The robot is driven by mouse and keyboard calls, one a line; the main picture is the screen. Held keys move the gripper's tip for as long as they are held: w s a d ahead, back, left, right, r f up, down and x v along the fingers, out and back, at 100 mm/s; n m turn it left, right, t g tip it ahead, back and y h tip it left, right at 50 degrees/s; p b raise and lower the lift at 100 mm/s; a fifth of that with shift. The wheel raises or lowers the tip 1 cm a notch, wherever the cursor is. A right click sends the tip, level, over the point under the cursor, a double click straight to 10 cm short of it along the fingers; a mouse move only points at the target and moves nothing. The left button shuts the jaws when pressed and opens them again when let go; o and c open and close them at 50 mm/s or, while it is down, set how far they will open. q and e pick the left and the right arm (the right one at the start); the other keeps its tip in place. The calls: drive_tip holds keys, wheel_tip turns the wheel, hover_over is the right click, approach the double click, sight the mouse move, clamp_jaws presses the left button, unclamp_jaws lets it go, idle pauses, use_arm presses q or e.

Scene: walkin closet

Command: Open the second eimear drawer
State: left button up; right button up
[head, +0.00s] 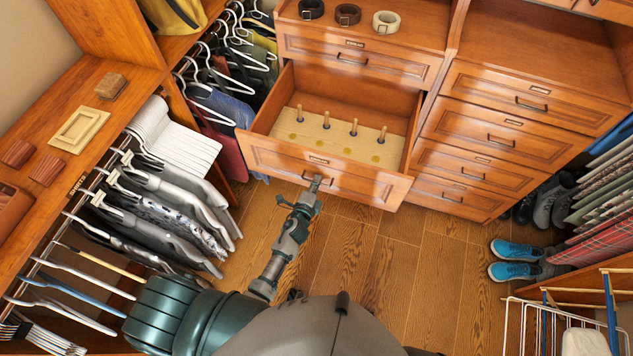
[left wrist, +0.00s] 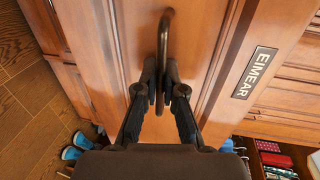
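The wooden drawer (head: 270,150) below the closed top drawer (head: 357,62) of the middle cabinet is pulled well out. Its inside shows a pale board (head: 340,137) with several upright pegs. In the left wrist view a plate on a drawer front (left wrist: 205,60) reads EIMEAR (left wrist: 254,73). My left gripper (head: 314,184) is at the middle of the open drawer's front. In the left wrist view its fingertips (left wrist: 160,78) are closed around the dark bar handle (left wrist: 166,25). My right gripper is not in view.
Closed drawers (head: 468,165) stand to the right. Hanging clothes (head: 150,210) and a wooden counter (head: 60,110) are on the left. Blue shoes (head: 515,250) and a drying rack (head: 530,320) are at the right. The wooden floor (head: 390,270) in front of the drawer is clear.

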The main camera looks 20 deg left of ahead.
use_arm(q)
drive_tip(key=o, duration=0.4)
drive_tip(key=shift+f, duration=0.2)
drive_tip(key=shift+r, duration=0.1)
drive_tip(key=s+r, duration=0.2)
drive_tip(key=s, duration=0.9)
drive_tip(key=shift+s+a, duration=0.25)
drive_tip(key=shift+s, duration=0.1)
